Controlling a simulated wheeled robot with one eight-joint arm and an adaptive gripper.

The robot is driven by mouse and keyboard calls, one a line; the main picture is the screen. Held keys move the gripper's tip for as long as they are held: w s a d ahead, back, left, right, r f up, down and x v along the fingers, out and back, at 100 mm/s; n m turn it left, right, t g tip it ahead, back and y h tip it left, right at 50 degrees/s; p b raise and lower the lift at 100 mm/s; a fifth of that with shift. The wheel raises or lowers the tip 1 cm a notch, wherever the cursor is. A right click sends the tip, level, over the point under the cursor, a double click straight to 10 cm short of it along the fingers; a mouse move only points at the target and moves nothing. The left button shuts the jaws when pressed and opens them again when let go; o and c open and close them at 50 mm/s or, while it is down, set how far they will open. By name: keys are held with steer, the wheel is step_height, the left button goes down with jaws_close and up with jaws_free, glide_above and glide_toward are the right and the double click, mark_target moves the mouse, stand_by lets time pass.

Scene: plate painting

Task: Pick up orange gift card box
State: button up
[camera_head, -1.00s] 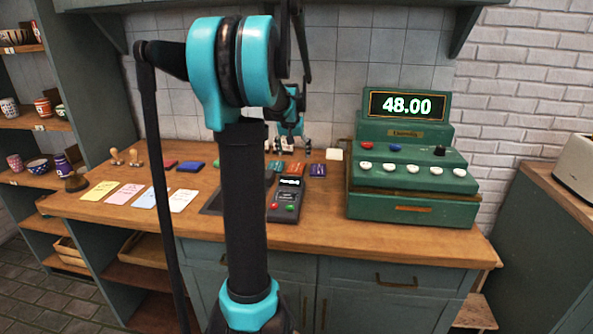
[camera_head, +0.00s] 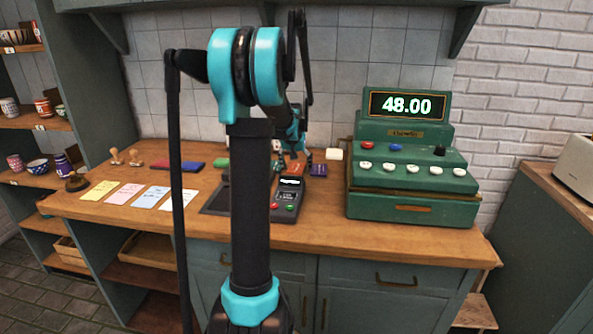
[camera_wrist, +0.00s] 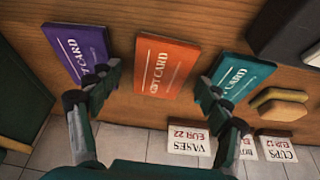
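The orange gift card box (camera_wrist: 166,68) lies flat on the wooden counter in the middle of the wrist view. My gripper (camera_wrist: 160,92) is open above it, with one dark finger on each side and a gap between the fingers and the box. In the wrist view a purple gift card box (camera_wrist: 79,52) lies left of it and a teal one (camera_wrist: 237,78) lies right, close by the fingers.
A green cash register (camera_head: 405,180) reading 48.00 stands right of the gripper. A card terminal (camera_head: 288,200) sits in front. Price cards (camera_wrist: 187,139) stand near the wall. Paper notes (camera_head: 126,193) and red and blue boxes (camera_head: 192,165) lie left.

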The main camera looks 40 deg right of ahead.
steer(key=shift+f, duration=0.25)
stand_by(0.3)
steer(key=shift+c, duration=0.2)
steer(key=c, duration=1)
